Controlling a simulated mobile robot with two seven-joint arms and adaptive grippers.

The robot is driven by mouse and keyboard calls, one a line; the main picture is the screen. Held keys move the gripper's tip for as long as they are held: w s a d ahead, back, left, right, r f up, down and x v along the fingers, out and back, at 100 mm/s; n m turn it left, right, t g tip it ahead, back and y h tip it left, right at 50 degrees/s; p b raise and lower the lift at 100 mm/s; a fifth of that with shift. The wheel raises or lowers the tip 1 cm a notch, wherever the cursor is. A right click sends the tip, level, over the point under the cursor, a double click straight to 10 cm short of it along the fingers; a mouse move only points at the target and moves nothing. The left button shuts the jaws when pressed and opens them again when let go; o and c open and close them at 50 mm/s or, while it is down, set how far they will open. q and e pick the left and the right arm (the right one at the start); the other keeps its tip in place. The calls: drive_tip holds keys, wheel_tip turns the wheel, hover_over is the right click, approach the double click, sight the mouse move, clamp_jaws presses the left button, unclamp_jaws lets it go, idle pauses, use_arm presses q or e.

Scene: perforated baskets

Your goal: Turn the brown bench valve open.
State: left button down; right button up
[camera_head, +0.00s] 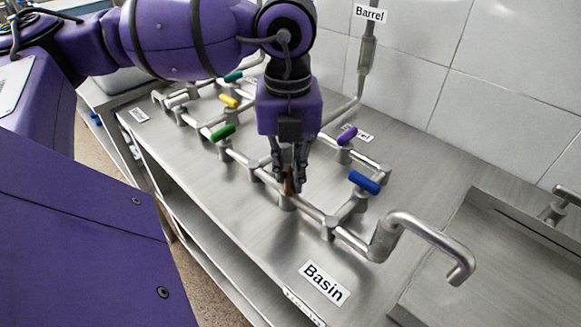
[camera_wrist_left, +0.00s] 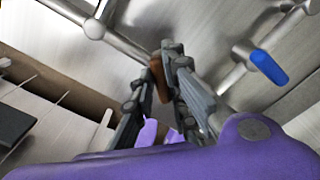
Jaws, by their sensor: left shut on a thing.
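The brown valve handle (camera_head: 289,184) sits on a steel pipe run on the bench, in the middle of the head view. It also shows in the left wrist view (camera_wrist_left: 157,76), between the fingertips. My left gripper (camera_head: 289,188) points down over it and is shut on the handle. The fingers hide much of the handle, so its exact angle is hard to tell. My right gripper is in neither view.
A blue valve (camera_head: 364,182) and a purple valve (camera_head: 347,135) stand close to the right. Green (camera_head: 222,132) and yellow (camera_head: 229,101) valves are to the left. A curved spout (camera_head: 430,235) reaches toward the sink (camera_head: 500,265). A Basin label (camera_head: 324,283) lies on the clear front bench.

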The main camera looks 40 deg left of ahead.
sight(285, 174)
use_arm(q)
drive_tip(key=n, duration=0.4)
drive_tip(key=shift+s+a+n+b, duration=0.1)
drive_tip(key=shift+s+n+b, duration=0.05)
drive_tip(key=shift+n+b, duration=0.2)
drive_tip(key=shift+s+n+b, duration=0.1)
drive_tip(key=shift+n+b, duration=0.2)
drive_tip(key=shift+n, duration=1.65)
drive_tip(key=shift+r, duration=0.1)
drive_tip(key=c, duration=1.7)
unclamp_jaws()
drive_tip(key=shift+c, duration=0.2)
wheel_tip(285, 174, up, 12)
drive_tip(key=shift+s, duration=0.15)
